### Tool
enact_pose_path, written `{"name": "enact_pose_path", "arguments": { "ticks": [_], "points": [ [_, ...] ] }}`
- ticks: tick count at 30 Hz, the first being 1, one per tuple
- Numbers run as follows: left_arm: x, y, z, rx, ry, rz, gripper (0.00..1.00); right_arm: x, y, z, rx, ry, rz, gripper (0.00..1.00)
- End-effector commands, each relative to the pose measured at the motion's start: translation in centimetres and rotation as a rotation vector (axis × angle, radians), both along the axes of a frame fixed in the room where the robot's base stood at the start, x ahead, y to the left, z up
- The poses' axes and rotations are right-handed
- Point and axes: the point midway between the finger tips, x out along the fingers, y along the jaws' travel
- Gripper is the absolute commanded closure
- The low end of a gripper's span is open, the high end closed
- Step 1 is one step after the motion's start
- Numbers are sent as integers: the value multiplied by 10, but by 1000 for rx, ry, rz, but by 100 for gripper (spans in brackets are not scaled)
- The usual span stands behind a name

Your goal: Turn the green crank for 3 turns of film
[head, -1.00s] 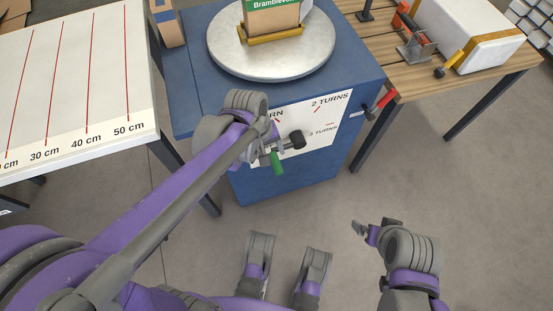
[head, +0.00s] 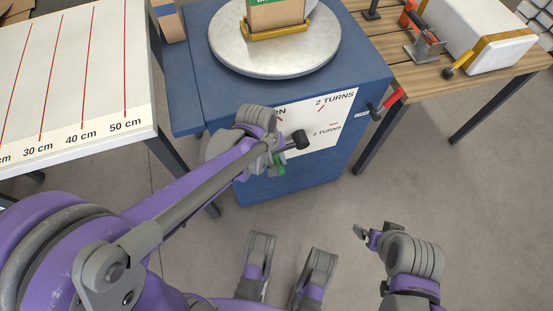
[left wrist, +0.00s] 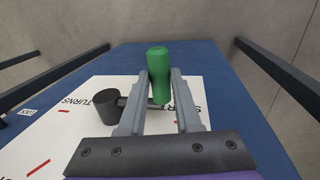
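The green crank handle (head: 279,165) is on the front of the blue cabinet, partly hidden by my left gripper (head: 272,155) in the head view. In the left wrist view the green handle (left wrist: 159,70) stands between the two grey fingers of my left gripper (left wrist: 160,90). The fingers lie close along both its sides and look shut on it. The crank's dark hub (head: 299,139) also shows in the left wrist view (left wrist: 106,105). The white dial sheet (head: 338,112) shows "2 TURNS" and "3 TURNS" marks. My right gripper (head: 366,234) is low at the right, away from everything; its opening is unclear.
A round grey turntable (head: 275,48) on the blue cabinet (head: 358,65) bears a carton (head: 277,14). A red handle (head: 387,103) sticks out at the cabinet's right. A white table with centimetre marks (head: 85,75) stands left, a wooden bench (head: 475,92) right. The floor in front is free.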

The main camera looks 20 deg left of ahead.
Motion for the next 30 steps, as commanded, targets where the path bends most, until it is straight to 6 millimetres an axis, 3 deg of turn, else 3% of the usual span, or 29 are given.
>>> {"name": "enact_pose_path", "arguments": {
  "ticks": [1, 3, 30],
  "points": [
    [0, 0, 0, 0, 0, 0, 89, 0, 0, 0, 0, 0, 0, 0],
    [0, 0, 0, 0, 0, 0, 100, 0, 0, 0, 0, 0, 0, 0],
    [0, 0, 0, 0, 0, 0, 100, 0, 0, 0, 0, 0, 0, 0]
  ]
}}
